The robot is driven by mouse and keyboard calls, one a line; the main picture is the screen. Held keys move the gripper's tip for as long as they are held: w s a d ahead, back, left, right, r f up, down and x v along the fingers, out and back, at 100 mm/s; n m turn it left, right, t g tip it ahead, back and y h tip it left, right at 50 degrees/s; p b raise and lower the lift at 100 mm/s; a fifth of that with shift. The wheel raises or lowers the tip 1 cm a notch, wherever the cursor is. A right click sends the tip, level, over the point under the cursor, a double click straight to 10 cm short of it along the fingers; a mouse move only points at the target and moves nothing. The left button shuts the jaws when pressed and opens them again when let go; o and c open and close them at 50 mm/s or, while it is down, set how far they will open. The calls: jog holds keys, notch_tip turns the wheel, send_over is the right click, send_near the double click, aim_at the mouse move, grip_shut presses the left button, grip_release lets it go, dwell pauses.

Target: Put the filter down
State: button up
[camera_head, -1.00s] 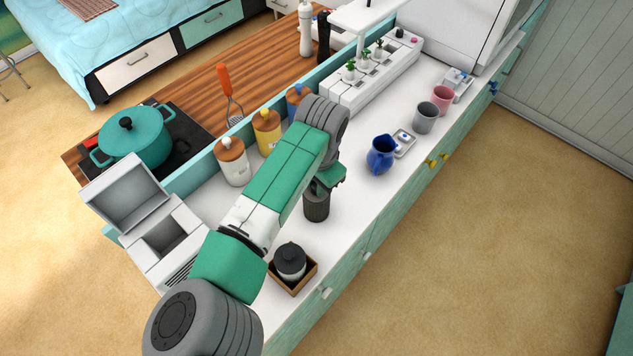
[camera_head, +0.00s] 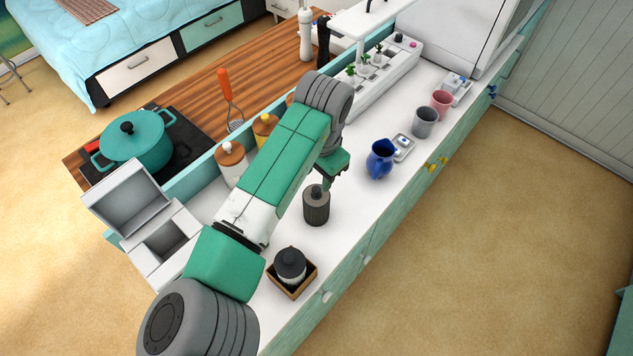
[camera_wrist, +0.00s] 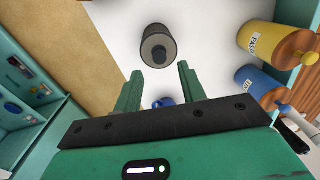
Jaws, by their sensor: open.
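The filter looks to be the dark grey ribbed cylinder with a small knob on top (camera_head: 316,206). It stands upright on the white counter (camera_head: 345,220). In the wrist view the cylinder (camera_wrist: 158,46) lies beyond the fingertips, clear of them. My gripper (camera_head: 328,178) is just above and behind the cylinder in the head view; its two green fingers (camera_wrist: 159,75) are apart with nothing between them in the wrist view.
A black-lidded jar (camera_head: 291,264) sits in a wooden box nearer the front. A blue pitcher (camera_head: 380,160) stands to the right, with a grey cup (camera_head: 424,122) and pink cup (camera_head: 441,103) beyond. Wooden-lidded canisters (camera_head: 231,160) line the back edge.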

notch_tip(320, 180, up, 6)
jog(key=shift+s+d, duration=0.15)
jog(key=shift+r, duration=0.1)
jog(key=w+d+r+t+h, duration=0.25)
jog(key=d+r+t, duration=0.3)
jog(key=d, duration=0.65)
jog(key=s+d+r+t+h, duration=0.1)
jog(key=r+t+h, duration=0.15)
jog(key=r, duration=0.35)
jog(key=s+d+r+n+t+h, duration=0.1)
jog(key=d+r+t, duration=0.15)
jog(key=r, duration=0.25)
jog(key=s+d+r+t+h, duration=0.1)
jog(key=s+r+t+h, duration=0.15)
jog(key=r, duration=0.35)
jog(key=s+a+r+n+t+y, duration=0.8)
jog(key=s+a+r+t, duration=0.3)
jog(key=s+a+r, duration=0.5)
jog(key=shift+s+a, duration=0.5)
jog(key=shift+a, duration=0.15)
